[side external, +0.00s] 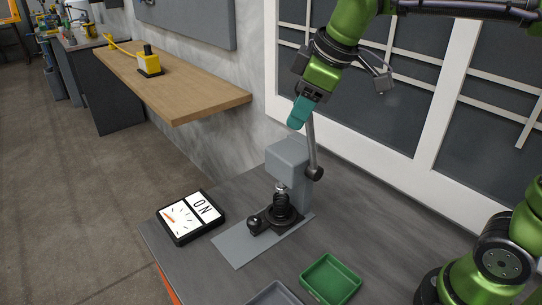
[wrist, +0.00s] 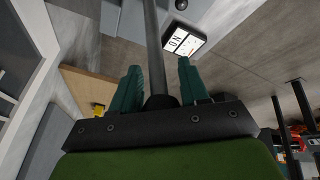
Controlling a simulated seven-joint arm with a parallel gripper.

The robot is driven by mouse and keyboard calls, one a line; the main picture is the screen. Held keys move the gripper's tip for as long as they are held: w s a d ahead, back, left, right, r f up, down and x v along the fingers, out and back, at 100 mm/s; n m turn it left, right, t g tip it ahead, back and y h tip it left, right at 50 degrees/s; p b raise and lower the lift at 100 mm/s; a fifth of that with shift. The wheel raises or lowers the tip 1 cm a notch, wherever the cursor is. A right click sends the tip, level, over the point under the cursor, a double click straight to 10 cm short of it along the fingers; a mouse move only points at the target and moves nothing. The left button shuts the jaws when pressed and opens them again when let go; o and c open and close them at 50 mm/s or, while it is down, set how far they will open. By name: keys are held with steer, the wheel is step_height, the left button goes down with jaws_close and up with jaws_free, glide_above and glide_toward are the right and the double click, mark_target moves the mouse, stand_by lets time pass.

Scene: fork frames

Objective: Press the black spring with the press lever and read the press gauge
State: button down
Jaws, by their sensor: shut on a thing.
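The press (side external: 288,160) is a grey block on a grey base plate, with its ram above the black spring (side external: 281,208). The spring stands upright in a black holder; whether the ram touches it is hard to tell. The press lever (side external: 311,145) is a grey rod rising steeply from a dark pivot at the press's right side. My gripper (side external: 297,118), with teal fingers, is shut on the lever's upper end; the rod also runs between the fingers in the wrist view (wrist: 153,45). The press gauge (side external: 183,219) lies left of the press, showing "ON" and a red needle.
A green tray (side external: 346,270) and a grey tray (side external: 262,295) sit at the table's front. A wooden shelf (side external: 185,88) with a yellow device (side external: 149,60) is at the back left. A paned window wall stands behind the press.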

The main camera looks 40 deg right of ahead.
steer(key=a+f+n+h, duration=0.1)
steer(key=a+f+h, duration=0.6)
steer(key=a+f, duration=0.4)
steer(key=shift+s+a+f+n, duration=0.15)
steer(key=shift+a+f+n, duration=0.1)
steer(key=shift+n, duration=0.05)
stand_by(0.3)
steer(key=c, duration=0.7)
jaws_free()
steer(key=shift+r, duration=0.15)
